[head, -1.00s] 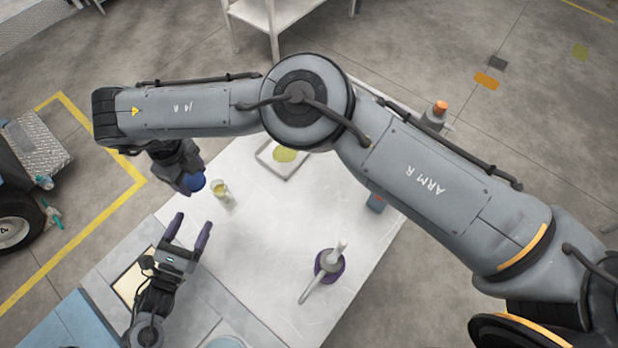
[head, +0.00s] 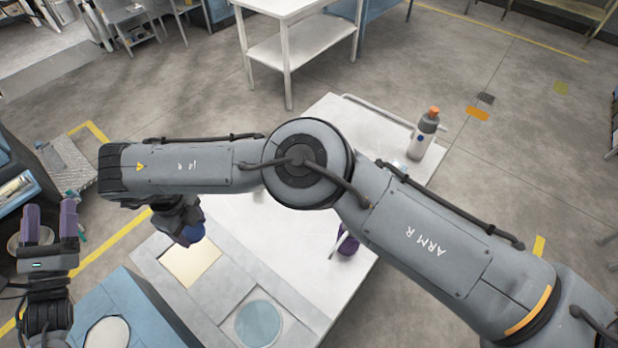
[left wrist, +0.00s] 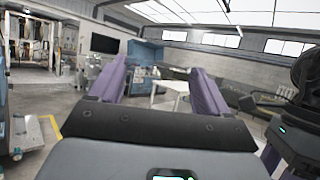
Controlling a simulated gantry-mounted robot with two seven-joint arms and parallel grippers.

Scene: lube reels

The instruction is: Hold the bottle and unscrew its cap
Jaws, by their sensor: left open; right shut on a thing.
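A grey bottle with an orange cap (head: 425,134) stands upright at the far right of the white table, away from both grippers. My right gripper (head: 188,236) hangs below the right arm at centre left, shut on a small round blue thing (head: 193,233); I cannot tell whether it is a cap. My left gripper (head: 52,222) is at the far left, off the table, with purple fingers apart and nothing between them. In the left wrist view its fingers (left wrist: 155,82) are also spread and empty.
The white table (head: 285,238) holds a purple spouted can (head: 346,241), partly behind my right arm. A pale square (head: 190,262) and a round blue-grey disc (head: 257,323) lie at the near side. A white side table (head: 298,50) stands beyond. A blue box (head: 133,300) is near left.

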